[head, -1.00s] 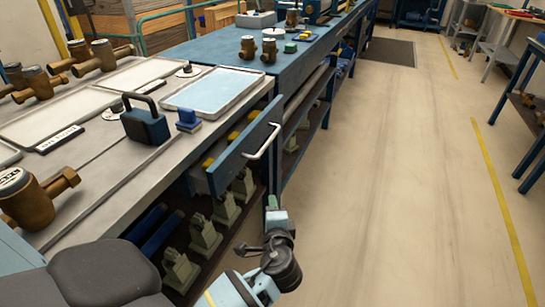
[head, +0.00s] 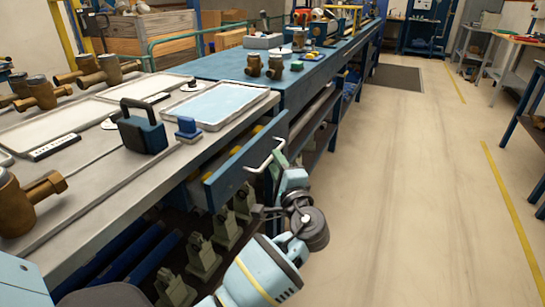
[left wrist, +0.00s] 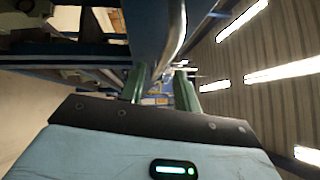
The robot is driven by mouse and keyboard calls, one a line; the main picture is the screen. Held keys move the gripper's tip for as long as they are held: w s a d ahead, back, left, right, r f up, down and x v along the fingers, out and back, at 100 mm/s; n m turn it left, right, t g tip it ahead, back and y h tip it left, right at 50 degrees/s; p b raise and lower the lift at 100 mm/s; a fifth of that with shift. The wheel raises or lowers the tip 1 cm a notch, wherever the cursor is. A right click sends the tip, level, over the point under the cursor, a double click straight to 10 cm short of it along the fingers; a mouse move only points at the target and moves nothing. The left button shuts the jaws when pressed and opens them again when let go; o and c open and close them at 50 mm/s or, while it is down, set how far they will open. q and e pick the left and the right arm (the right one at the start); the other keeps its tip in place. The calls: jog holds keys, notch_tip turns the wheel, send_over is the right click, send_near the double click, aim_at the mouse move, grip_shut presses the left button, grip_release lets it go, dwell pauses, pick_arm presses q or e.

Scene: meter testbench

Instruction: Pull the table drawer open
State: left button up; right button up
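The table drawer (head: 240,170) has a dark blue front and stands partly out from the bench, with yellow-topped items showing behind the front. Its pale bar handle (head: 265,158) is on the outer face and also shows in the left wrist view (left wrist: 178,38). My left gripper (head: 280,160) is at the handle's outer side, near its far end. In the left wrist view its two green fingers (left wrist: 160,88) are apart, with the handle running toward the gap between them. Contact with the handle cannot be told. My right gripper is not in view.
The bench top (head: 85,185) carries a blue-lined tray (head: 208,103), a dark case with a handle (head: 142,132) and several brass meters. Grey-green fixtures (head: 203,258) stand on the shelf below the drawer. The floor to the right (head: 390,200) is clear.

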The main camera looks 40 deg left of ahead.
pick_arm(q)
jog(key=shift+x, duration=1.85)
jog(key=shift+c, duration=0.4)
grip_shut()
